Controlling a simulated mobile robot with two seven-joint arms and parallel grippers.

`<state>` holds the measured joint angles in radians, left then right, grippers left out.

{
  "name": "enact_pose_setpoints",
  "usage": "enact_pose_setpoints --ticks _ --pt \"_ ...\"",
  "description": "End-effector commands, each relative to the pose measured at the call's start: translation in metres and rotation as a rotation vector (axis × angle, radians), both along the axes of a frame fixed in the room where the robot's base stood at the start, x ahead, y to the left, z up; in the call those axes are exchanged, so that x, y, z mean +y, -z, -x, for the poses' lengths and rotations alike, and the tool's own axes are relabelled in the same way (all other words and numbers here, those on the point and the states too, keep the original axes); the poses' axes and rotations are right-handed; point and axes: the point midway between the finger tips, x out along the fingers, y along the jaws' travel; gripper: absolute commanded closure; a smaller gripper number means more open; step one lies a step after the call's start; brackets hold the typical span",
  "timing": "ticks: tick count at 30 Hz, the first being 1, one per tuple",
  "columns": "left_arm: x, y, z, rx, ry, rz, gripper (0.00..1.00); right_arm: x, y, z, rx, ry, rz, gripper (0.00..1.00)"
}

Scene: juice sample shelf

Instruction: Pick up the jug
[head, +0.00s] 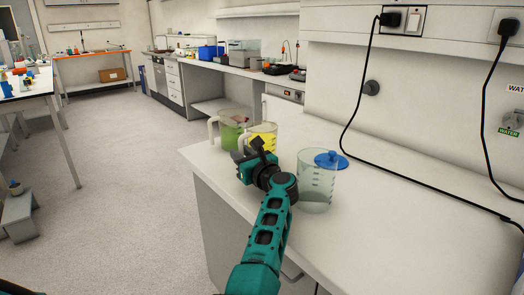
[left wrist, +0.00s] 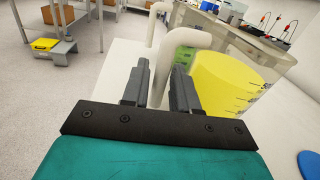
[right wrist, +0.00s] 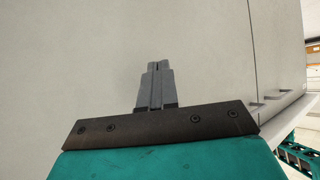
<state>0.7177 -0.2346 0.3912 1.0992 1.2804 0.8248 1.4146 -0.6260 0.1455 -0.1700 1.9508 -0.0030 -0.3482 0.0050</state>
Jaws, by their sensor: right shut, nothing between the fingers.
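A clear jug with yellow contents (head: 262,136) stands on the white counter, with its white handle toward my left gripper. In the left wrist view the yellow jug (left wrist: 225,82) is close on the right, and its handle (left wrist: 185,38) runs down between my left gripper's fingers (left wrist: 162,85). I cannot tell whether the fingers press on the handle. In the head view the left gripper (head: 254,152) is at the jug's near side and hides part of it. My right gripper (right wrist: 158,68) is shut and empty, facing a plain pale surface.
A jug with green contents (head: 228,130) stands just behind the yellow one. The white counter (head: 400,235) is free at the front right; black cables hang along the wall.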

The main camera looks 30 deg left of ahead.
Motion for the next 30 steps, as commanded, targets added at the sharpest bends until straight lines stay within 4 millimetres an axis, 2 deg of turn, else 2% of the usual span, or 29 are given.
enact_pose_setpoints --ticks 5,13,14,22,30 --pt "0.019 -0.001 -0.011 0.000 -0.001 -0.002 0.72 0.000 0.000 0.000 -0.002 0.000 0.001 1.00" --pt "0.021 0.000 -0.013 -0.001 0.000 0.001 0.72 -0.001 0.000 -0.001 -0.004 0.002 0.002 1.00" --pt "0.021 0.000 -0.013 -0.001 0.000 0.001 0.73 -0.001 0.000 -0.001 -0.004 0.002 0.002 1.00" --pt "0.021 0.000 -0.012 0.000 0.000 0.000 0.98 -0.002 -0.001 -0.002 -0.006 0.004 0.003 1.00" --pt "0.021 0.000 -0.012 0.000 0.000 0.000 1.00 -0.002 -0.001 -0.002 -0.005 0.005 0.002 1.00"
